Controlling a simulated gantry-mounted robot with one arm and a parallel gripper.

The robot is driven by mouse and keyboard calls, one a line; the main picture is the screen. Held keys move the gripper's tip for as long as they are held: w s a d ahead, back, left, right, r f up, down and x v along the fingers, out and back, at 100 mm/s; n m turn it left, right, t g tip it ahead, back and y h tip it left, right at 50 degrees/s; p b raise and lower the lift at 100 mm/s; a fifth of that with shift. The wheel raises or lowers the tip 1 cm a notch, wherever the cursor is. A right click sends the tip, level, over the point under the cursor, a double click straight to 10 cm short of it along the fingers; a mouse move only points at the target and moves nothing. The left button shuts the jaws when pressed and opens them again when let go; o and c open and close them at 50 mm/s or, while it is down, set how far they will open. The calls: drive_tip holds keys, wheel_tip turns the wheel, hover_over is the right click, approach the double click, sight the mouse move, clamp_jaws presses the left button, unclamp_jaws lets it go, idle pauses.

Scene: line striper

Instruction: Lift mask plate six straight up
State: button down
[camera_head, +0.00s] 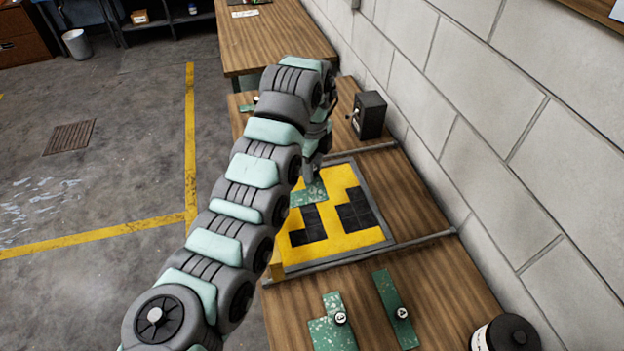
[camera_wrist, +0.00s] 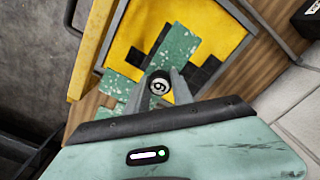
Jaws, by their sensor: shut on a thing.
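Mask plate six is a green, pale-speckled plate (camera_wrist: 178,48) with a round knob (camera_wrist: 158,86) bearing a digit that reads as 6 or 9. My gripper (camera_wrist: 162,78) is shut on this knob, one finger on each side. In the head view the plate (camera_head: 308,194) shows just below my gripper, over the yellow-and-black board (camera_head: 372,238). My wrist and arm hide part of it there. I cannot tell whether the plate touches the board. In the wrist view more speckled green shows left of the knob; I cannot tell whether it is the same plate.
Two other green plates, one speckled (camera_head: 323,335) and one plain (camera_head: 388,290), lie with knobs on the near bench. A dark box (camera_head: 370,115) stands beyond the board, a black canister (camera_head: 505,335) at the near right. A block wall (camera_head: 480,130) bounds the right side.

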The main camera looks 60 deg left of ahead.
drive_tip(key=shift+r+p, duration=2.15)
drive_tip(key=shift+r, duration=1.8)
wheel_tip(320, 180, up, 10)
drive_tip(key=p, duration=0.5)
